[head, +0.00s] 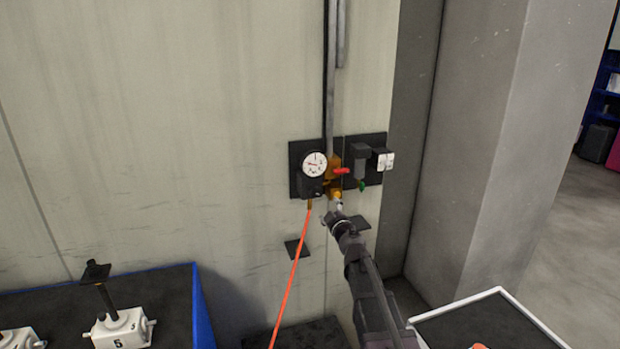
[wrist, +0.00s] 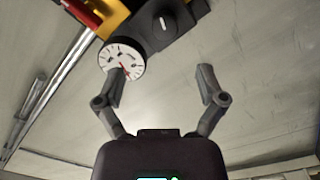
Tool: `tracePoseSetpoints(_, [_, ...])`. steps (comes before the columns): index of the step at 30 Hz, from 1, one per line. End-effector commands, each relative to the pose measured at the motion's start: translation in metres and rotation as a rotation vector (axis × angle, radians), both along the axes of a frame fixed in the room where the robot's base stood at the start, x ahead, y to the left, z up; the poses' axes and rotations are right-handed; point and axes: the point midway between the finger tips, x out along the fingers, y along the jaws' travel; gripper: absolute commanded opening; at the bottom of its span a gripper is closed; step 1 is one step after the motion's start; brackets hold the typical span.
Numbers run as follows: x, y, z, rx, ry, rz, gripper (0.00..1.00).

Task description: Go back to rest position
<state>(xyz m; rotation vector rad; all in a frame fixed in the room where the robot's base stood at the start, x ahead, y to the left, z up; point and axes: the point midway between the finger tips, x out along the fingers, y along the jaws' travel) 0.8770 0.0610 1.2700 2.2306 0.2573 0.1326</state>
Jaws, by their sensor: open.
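My gripper (wrist: 162,72) shows in the wrist view with its two dark fingers spread apart and nothing between them. The left finger overlaps the lower edge of a round white gauge (wrist: 128,52) in that view; I cannot tell whether it touches. In the head view my arm reaches up from the bottom right to just below the wall panel (head: 379,141). The same gauge (head: 314,164) sits on that panel, with a red-handled valve (head: 341,171) beside it. The fingers are too small to make out in the head view.
An orange hose (head: 291,270) hangs from below the gauge. A white screw jack marked 5 (head: 118,328) stands on a dark, blue-edged bench (head: 196,300) at lower left. A white-rimmed tray (head: 540,322) is at lower right. A concrete pillar (head: 490,130) stands right of the panel.

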Motion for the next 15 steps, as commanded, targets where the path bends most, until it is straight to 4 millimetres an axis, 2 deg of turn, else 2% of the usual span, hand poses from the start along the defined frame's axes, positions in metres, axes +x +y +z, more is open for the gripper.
tracePoseSetpoints(5, [-0.009,-0.023,-0.004,0.059,0.005,-0.117,0.89])
tracePoseSetpoints(8, [-0.018,-0.044,-0.01,0.11,0.022,-0.22,0.89])
tracePoseSetpoints(15, [-0.052,-0.096,-0.043,0.245,0.143,-0.501,0.89])
